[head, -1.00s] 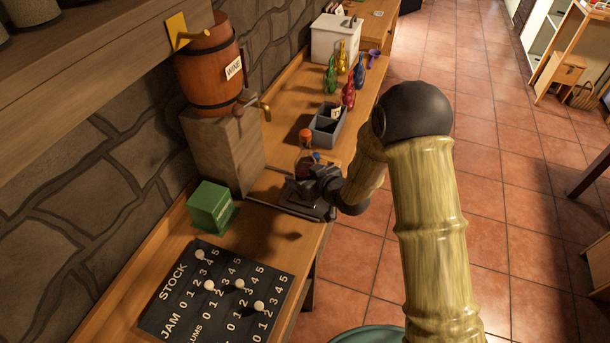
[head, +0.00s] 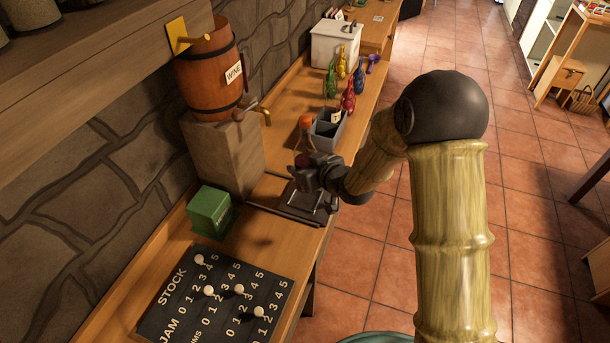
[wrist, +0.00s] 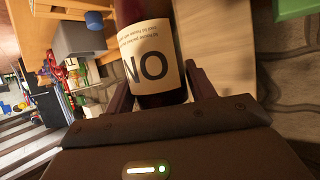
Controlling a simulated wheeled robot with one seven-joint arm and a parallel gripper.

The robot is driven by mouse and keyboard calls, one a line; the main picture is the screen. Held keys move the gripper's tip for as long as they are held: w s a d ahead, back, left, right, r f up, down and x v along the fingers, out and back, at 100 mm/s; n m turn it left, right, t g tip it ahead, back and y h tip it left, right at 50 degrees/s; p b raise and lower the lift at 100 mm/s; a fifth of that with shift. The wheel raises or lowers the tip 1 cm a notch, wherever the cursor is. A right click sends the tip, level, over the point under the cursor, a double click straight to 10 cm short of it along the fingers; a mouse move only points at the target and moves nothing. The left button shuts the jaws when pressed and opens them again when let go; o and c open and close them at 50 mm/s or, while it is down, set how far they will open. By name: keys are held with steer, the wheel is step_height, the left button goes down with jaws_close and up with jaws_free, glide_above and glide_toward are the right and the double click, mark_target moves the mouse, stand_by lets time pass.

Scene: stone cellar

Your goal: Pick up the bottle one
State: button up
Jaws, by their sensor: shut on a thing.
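In the wrist view the bottle (wrist: 152,60) shows a dark red body and a cream label with large, partly visible letters that look inverted. My gripper (head: 306,170) is shut on the bottle's lower part, with one finger on each side of it in the wrist view (wrist: 160,90).
A wine barrel (head: 205,75) stands on a stone block (head: 225,150) behind left. A green box (head: 211,210) and a stock board (head: 180,300) lie nearer. A grey divided crate (head: 328,135), several coloured bottles (head: 348,100) and a white box (head: 335,45) stand farther along the counter.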

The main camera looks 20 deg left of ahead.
mark_target(305, 152)
step_height(305, 152, up, 5)
steer(key=shift+f, duration=0.2)
stand_by(0.5)
